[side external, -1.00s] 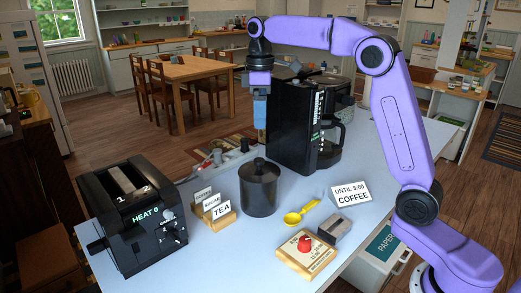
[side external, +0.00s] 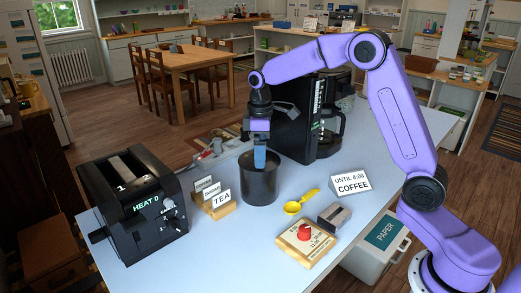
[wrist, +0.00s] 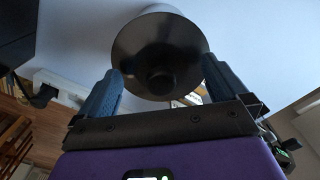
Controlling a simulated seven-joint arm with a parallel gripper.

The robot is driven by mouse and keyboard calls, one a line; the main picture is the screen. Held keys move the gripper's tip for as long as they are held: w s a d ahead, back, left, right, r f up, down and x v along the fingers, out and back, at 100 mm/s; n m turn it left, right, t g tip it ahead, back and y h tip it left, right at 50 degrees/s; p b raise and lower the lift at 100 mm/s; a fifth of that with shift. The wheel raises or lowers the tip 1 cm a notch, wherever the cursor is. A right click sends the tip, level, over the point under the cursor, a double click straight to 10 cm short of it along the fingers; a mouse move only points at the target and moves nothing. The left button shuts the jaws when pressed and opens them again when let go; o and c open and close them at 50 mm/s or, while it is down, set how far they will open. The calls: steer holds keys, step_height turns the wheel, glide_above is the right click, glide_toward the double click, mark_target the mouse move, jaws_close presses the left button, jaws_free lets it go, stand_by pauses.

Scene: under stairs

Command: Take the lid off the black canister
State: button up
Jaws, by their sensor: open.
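The black canister (side external: 260,186) stands upright on the pale table. My gripper (side external: 260,160) points down over its top, with blue fingers close to the lid, and hides the knob in the side view. In the wrist view the round dark lid (wrist: 135,48) shows with its knob (wrist: 160,80) near the middle. My gripper (wrist: 162,67) is open there, with one finger on each side of the knob and visible gaps. I cannot tell the exact height of the fingertips above the lid.
The black coffee maker (side external: 293,118) stands close behind the canister. A toaster (side external: 143,208) is at left, with label cards (side external: 214,197) between. A yellow scoop (side external: 300,202), a coffee sign (side external: 350,183) and a wooden block with a red button (side external: 306,243) are at right.

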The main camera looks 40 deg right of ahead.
steer(key=shift+f, duration=0.15)
steer(key=c, duration=1.5)
steer(key=shift+s+f, duration=0.15)
jaws_close()
